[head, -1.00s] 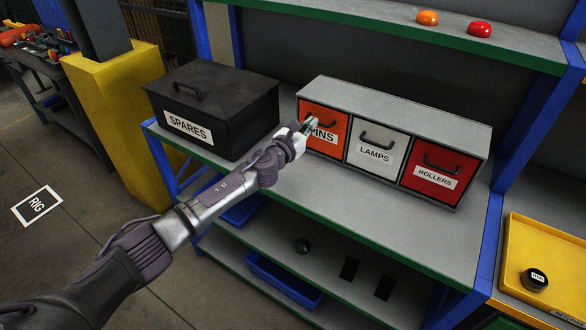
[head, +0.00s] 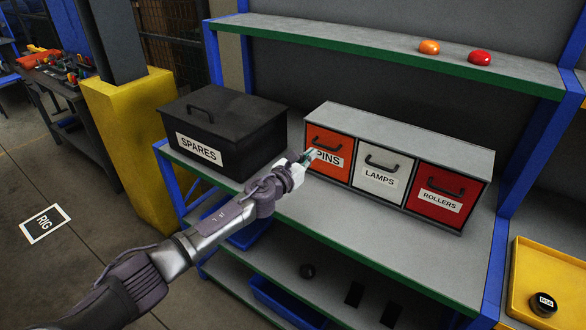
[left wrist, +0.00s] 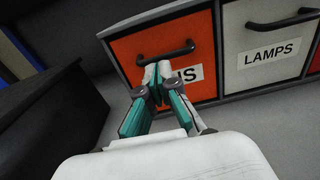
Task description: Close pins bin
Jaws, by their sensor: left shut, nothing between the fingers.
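The pins bin (head: 330,150) is the orange drawer at the left end of a grey three-drawer cabinet on the shelf. Its front looks flush with the other drawer fronts. Its black handle and part of its label show. My left gripper (head: 311,155) is shut and empty in front of the drawer's label, below the handle. In the left wrist view the shut fingertips (left wrist: 153,80) overlap the orange front (left wrist: 198,62) and hide part of the label. I cannot tell whether they touch it. My right gripper is in neither view.
The white lamps drawer (head: 382,172) and red rollers drawer (head: 438,193) stand to the right, both looking shut. A black spares box (head: 230,125) stands to the left. The shelf (head: 400,245) in front of the cabinet is clear. An orange and a red dome (head: 480,57) sit above.

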